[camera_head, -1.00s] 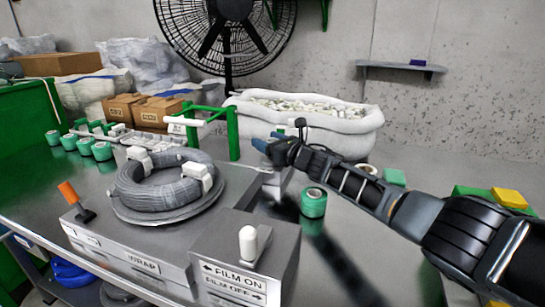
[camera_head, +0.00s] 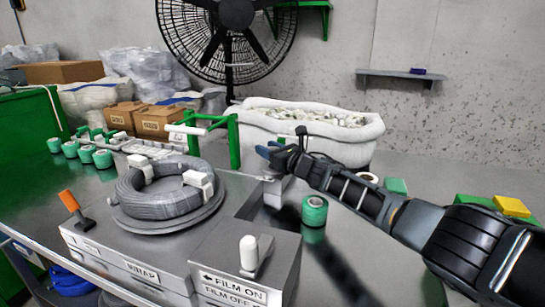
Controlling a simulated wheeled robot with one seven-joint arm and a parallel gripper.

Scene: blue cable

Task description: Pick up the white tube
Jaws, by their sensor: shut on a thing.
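My gripper (camera_head: 270,152) has blue fingertips and is in front of the white bag's left end, above the bench. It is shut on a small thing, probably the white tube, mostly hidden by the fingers. A small green bit (camera_head: 281,141) shows at the fingers. A white bar (camera_head: 187,129) rests across a green stand (camera_head: 234,141) to the left, apart from my gripper. The white bag (camera_head: 345,145) behind is full of small whitish pieces.
A grey cable coil (camera_head: 155,205) sits on the wrapping machine (camera_head: 125,262), with a white-knobbed lever (camera_head: 249,252) in front. A green roll (camera_head: 314,211) stands below my arm. Several green rolls line the left. A yellow block (camera_head: 511,206) lies at right.

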